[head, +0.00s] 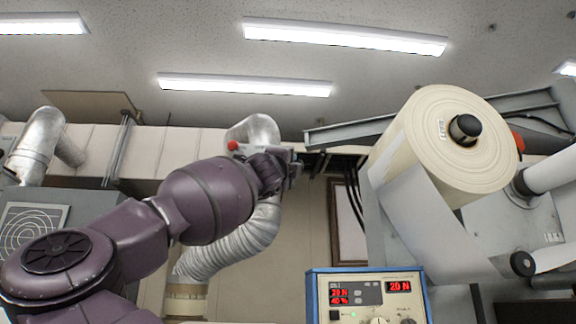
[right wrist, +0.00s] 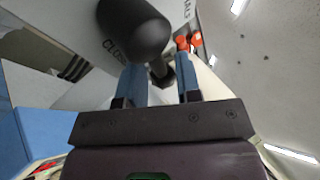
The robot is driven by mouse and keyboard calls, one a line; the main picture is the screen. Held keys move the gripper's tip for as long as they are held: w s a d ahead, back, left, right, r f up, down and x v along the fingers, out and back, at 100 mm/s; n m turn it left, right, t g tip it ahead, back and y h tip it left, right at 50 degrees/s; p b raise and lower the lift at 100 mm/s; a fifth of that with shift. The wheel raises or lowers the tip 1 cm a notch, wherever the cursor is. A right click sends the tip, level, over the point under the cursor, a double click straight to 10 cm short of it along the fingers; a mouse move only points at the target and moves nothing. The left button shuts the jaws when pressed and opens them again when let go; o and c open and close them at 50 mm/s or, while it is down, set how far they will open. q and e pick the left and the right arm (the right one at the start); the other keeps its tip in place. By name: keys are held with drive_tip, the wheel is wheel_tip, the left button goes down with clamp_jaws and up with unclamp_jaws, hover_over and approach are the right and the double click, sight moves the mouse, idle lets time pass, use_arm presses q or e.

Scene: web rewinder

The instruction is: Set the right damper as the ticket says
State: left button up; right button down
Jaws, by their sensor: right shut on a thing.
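The right damper's duct (head: 255,128) rises behind my arm in the head view, with a red knob (head: 233,146) beside it. My right gripper (head: 288,163) is at this duct. In the right wrist view, my right gripper (right wrist: 160,80) has its blue fingers shut on a dark part of the damper handle (right wrist: 135,30), whose thick black end fills the top. A grey plate (right wrist: 108,60) behind carries partly hidden lettering that looks like "CLO" and another cut-off word. Red-orange parts (right wrist: 188,42) show beyond the fingers. My left gripper is out of view. No ticket is readable.
A large paper roll (head: 420,130) and the grey rewinder frame stand at right. A blue-edged control box (head: 367,295) with red displays sits low in front. Another metal duct (head: 38,143) is at far left. A grey beam (head: 350,132) extends left from the rewinder.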

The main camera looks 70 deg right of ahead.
drive_tip(key=c, duration=1.1)
unclamp_jaws()
drive_tip(key=shift+f, duration=0.1)
drive_tip(key=b+v, duration=0.2)
drive_tip(key=v, duration=0.8)
drive_tip(key=shift+a, duration=0.35)
drive_tip(key=shift+f, duration=0.1)
